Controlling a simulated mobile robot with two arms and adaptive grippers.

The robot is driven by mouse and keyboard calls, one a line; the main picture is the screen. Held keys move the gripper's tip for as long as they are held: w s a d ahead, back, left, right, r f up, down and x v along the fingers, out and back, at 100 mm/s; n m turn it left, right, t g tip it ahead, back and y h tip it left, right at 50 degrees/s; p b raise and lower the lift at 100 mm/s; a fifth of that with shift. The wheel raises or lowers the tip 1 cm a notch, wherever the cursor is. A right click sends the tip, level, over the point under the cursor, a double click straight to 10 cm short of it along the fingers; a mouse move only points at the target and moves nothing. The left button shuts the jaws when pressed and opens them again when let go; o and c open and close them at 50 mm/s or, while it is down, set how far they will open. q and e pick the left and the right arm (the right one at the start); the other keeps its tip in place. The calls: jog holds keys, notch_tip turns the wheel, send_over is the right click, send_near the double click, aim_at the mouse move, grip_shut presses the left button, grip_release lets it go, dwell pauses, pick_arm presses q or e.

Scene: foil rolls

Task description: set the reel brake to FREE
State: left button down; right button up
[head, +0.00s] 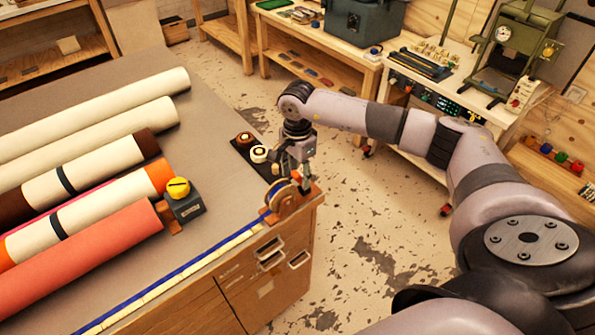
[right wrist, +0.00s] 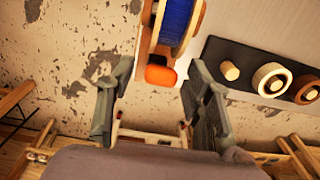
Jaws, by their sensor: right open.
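A wooden reel (head: 287,202) wound with blue stands at the corner of the workbench. In the right wrist view the reel (right wrist: 178,28) is at the top, with a rounded orange tab (right wrist: 160,72) at its lower end; I cannot read any brake marking on it. My right gripper (head: 287,177) is at the reel in the head view. In the right wrist view its open fingers (right wrist: 158,95) stand on either side of the orange tab, with gaps visible. A yellow knob (head: 178,188) sits on a dark labelled box (head: 187,208) beside the rolls. My left gripper is not in view.
Several large rolls (head: 90,230) lie on the left of the bench (head: 190,115). A dark holder (head: 241,153) with round pieces lies just behind the reel; it also shows in the right wrist view (right wrist: 240,55). Open floor (head: 380,240) lies right of the bench.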

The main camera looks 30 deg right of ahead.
grip_shut()
dwell(0.4)
